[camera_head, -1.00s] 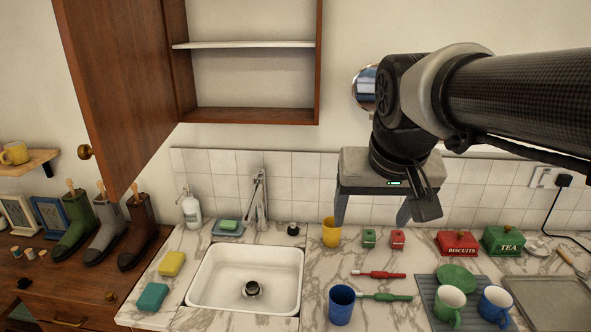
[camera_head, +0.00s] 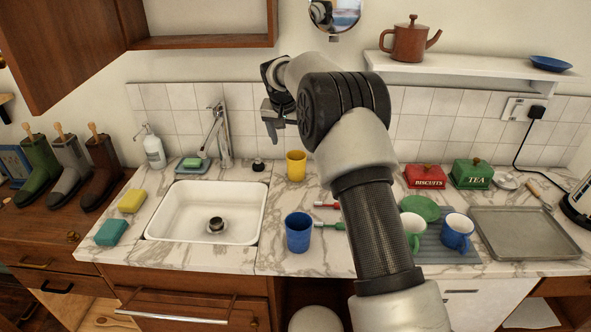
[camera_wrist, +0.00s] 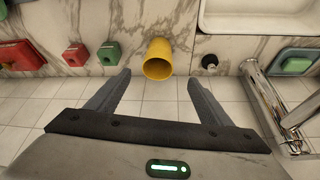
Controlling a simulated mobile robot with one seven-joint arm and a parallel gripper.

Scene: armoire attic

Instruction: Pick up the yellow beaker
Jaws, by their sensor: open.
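The yellow beaker (camera_head: 296,165) stands upright on the marble counter near the tiled wall, right of the sink. In the wrist view the yellow beaker (camera_wrist: 157,60) is ahead of the fingers, roughly centred between them and apart from both. My gripper (camera_wrist: 158,84) is open and empty, its two fingers spread wide. In the head view my gripper (camera_head: 272,130) is up by the tiles, just left of and above the beaker, partly hidden by my arm.
A blue cup (camera_head: 299,232) stands nearer the counter's front. The sink (camera_head: 207,210) and its faucet (camera_head: 220,135) lie to the left. A small black stopper (camera_wrist: 209,62) sits beside the beaker. Small green (camera_wrist: 109,53) and red (camera_wrist: 76,55) boxes stand on its other side.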

